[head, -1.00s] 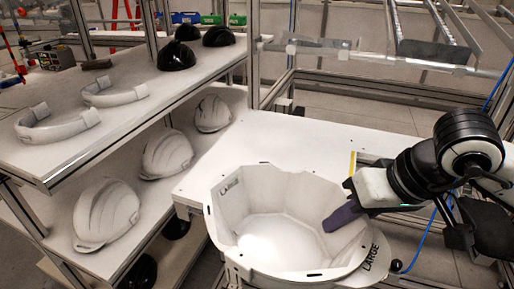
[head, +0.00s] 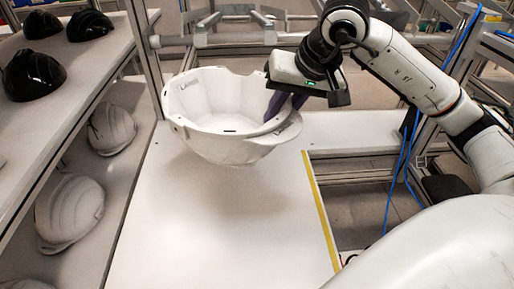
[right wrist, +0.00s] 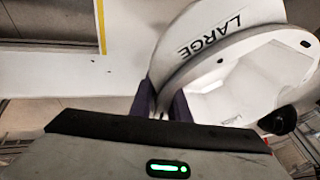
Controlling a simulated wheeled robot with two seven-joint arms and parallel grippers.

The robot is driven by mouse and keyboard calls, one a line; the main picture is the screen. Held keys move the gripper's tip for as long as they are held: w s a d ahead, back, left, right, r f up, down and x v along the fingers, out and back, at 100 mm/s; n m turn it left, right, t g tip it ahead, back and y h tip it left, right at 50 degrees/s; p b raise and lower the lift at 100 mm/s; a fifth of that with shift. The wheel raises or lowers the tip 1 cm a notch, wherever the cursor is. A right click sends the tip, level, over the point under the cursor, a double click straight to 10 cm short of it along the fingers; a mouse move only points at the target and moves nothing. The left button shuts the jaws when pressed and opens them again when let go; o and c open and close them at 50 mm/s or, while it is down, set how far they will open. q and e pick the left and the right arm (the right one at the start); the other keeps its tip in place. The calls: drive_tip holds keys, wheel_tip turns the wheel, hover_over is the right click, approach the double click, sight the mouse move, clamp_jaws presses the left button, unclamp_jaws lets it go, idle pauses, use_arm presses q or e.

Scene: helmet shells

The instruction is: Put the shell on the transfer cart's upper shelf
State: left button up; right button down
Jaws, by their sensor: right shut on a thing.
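The shell (head: 215,148) is a white helmet shell, open side up, in the middle of the head view. My right gripper (head: 284,103) is shut on its right rim, with dark fingers over the edge. The shell looks held above a white worktop (head: 225,235), with a soft shadow below it. In the right wrist view, the shell (right wrist: 215,60) shows its "LARGE" label and brim, pinched between the fingers (right wrist: 163,103). I cannot tell which surface is the transfer cart's upper shelf. My left gripper is out of view.
A yellow strip (head: 320,210) runs along the worktop's right side. A rack at left holds black helmet shells (head: 34,75) on top and white ones (head: 70,213) below. Metal rails (head: 235,42) stand behind the shell. The worktop's near part is clear.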

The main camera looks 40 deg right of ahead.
wheel_tip(320, 180, down, 8)
drive_tip(key=shift+f, duration=0.15)
idle(0.3)
drive_tip(key=shift+f+b, duration=0.15)
drive_tip(key=shift+b, duration=0.2)
drive_tip(key=c, duration=1.7)
unclamp_jaws()
